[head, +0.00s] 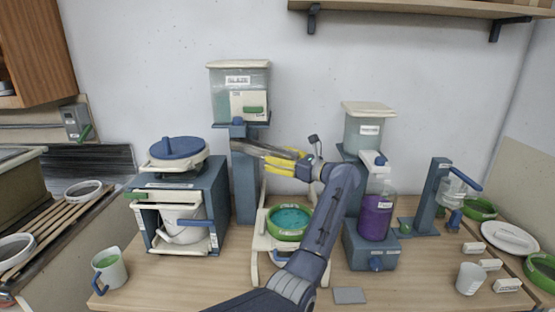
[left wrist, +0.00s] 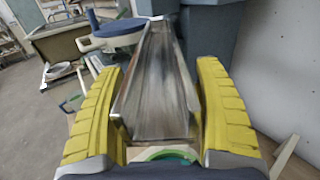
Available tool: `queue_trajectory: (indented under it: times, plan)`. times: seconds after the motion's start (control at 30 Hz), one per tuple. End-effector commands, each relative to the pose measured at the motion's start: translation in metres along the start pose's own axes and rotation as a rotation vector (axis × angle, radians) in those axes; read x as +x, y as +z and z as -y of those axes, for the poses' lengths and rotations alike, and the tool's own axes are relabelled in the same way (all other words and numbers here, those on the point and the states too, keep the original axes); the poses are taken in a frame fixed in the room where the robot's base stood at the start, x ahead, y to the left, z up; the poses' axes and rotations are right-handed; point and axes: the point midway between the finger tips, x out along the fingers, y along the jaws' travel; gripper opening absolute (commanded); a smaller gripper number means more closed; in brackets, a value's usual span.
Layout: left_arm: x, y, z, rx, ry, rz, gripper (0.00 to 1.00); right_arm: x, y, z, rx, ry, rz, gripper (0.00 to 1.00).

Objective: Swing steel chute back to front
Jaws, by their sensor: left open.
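The steel chute (head: 250,149) is a grey open trough. It reaches out to the right from the blue post under the glaze hopper (head: 228,101) in the head view. My left gripper (head: 284,161) has yellow fingers around the outer end of the chute. In the left wrist view the chute (left wrist: 155,85) runs away from me between the two fingers, one on each side. The fingers are open, and I cannot tell whether either touches the chute. Below it, a green bowl with teal liquid (head: 289,219) sits on a cream stand. My right gripper is not in view.
A blue cabinet (head: 220,200) with a white bucket (head: 185,224) stands left. A second hopper (head: 367,128) and a purple bottle (head: 376,214) stand close right of my arm. A green-filled mug (head: 109,270) is front left. The table's front left is partly clear.

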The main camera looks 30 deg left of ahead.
Motion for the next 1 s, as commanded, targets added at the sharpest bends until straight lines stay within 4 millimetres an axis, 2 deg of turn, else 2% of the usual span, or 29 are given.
queue_trajectory:
  times: [0.07,0.6,1.0]
  plan:
    - [-0.0001,0.0001,0.0000,0.000,0.000,0.000,0.64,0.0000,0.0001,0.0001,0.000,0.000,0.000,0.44]
    - [0.0001,0.0002,0.0000,0.000,0.000,0.000,0.02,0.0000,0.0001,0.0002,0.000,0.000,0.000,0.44]
    - [0.0009,-0.0003,-0.0085,-0.001,-0.039,0.001,0.00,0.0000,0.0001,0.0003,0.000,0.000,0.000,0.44]
